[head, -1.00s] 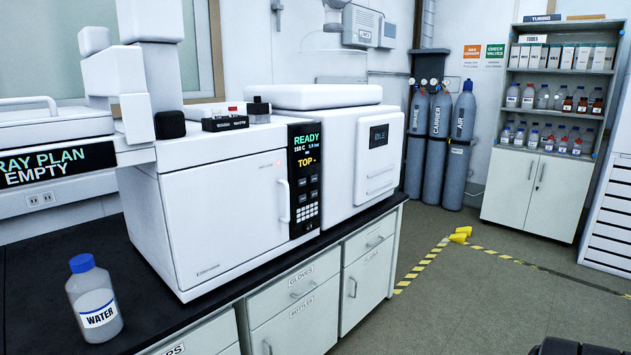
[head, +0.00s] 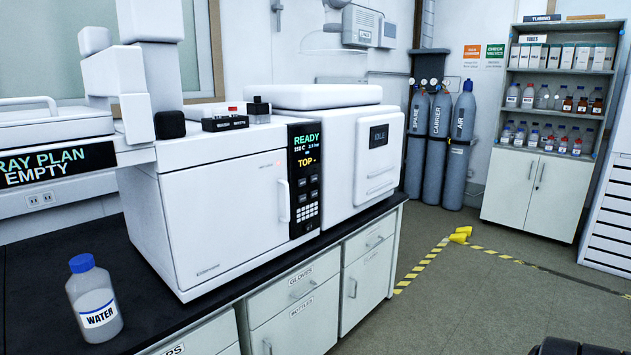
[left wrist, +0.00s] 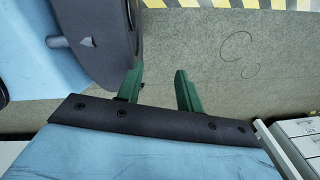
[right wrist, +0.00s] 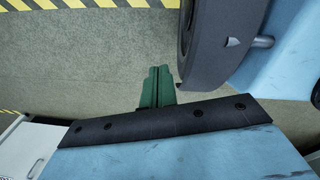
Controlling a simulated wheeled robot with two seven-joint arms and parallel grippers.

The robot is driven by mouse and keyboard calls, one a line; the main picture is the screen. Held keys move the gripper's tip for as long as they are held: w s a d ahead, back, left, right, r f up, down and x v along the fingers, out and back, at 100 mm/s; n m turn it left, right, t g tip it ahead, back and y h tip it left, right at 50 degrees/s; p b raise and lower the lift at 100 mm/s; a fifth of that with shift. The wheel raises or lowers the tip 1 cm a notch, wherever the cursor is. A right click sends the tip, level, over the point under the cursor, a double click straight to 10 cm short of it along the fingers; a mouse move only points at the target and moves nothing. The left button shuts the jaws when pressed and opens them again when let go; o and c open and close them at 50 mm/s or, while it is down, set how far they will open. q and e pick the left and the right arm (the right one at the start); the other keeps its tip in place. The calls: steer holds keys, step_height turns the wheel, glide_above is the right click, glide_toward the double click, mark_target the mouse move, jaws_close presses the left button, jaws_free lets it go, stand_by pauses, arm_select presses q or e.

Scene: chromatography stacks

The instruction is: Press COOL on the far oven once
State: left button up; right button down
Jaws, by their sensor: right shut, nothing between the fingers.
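In the head view a white oven (head: 225,215) stands on the black bench, its door closed. Its dark control panel (head: 305,180) reads READY, 150 C and TOP, with small buttons and a keypad below; the button labels are too small to read. A second white unit (head: 365,150) with an IDLE screen (head: 379,135) stands just right of it. Neither gripper shows in the head view. In the left wrist view my left gripper (left wrist: 160,88) is open and empty above the floor. In the right wrist view my right gripper (right wrist: 157,85) is shut and empty above the floor.
A WATER bottle (head: 94,300) with a blue cap stands on the bench (head: 40,250) at the front left. A TRAY PLAN EMPTY display (head: 55,165) is at far left. Gas cylinders (head: 440,140) and a shelf cabinet (head: 525,190) stand at the back.

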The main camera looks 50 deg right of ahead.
arm_select(q)
steer(key=shift+r, duration=0.1)
arm_select(e)
steer(key=shift+r, duration=0.1)
